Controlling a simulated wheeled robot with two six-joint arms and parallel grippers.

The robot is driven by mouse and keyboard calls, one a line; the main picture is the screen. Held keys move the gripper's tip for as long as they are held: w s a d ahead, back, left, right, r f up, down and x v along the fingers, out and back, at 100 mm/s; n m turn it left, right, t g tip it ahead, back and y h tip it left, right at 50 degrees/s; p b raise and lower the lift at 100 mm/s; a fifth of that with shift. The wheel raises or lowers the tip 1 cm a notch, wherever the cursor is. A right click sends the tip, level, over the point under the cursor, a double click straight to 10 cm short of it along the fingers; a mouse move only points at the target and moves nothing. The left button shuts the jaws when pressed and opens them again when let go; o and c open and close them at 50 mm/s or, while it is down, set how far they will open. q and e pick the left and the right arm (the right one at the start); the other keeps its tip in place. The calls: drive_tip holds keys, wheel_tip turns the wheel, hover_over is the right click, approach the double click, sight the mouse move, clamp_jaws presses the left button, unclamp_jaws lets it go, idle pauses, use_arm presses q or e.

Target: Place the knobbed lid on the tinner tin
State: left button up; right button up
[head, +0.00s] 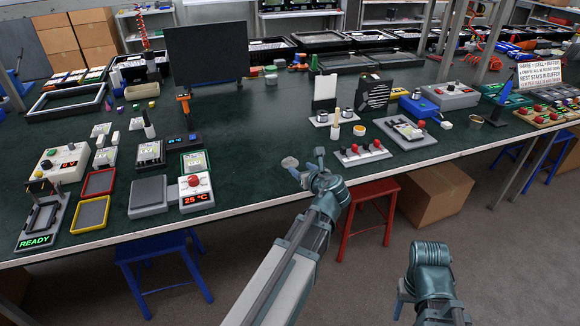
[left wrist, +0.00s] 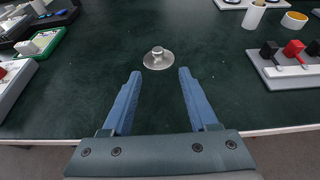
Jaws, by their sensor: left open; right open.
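The knobbed lid (left wrist: 158,60), a small grey metal disc with a raised knob, lies flat on the dark green table; it also shows in the head view (head: 289,162). My left gripper (left wrist: 160,73) is open, with its two blue fingers apart and empty. The lid is just beyond the fingertips, roughly centred between them, and not held. In the head view my left gripper (head: 308,168) is over the table's front edge. My right gripper (head: 402,299) is low, in front of the table, away from everything. I cannot tell for certain which small container is the tinner tin.
A grey block with red and black knobs (head: 361,153) is near the front edge. The green surface around the lid is clear.

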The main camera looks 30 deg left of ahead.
sight(291, 160)
use_arm(q)
drive_tip(key=shift+b+x, duration=0.45)
drive_tip(key=shift+x, duration=1.5)
drive_tip(key=b+x, duration=0.1)
drive_tip(key=x, duration=0.4)
drive_tip(key=shift+a+r, duration=0.15)
drive_tip(key=shift+a, duration=0.15)
clamp_jaws()
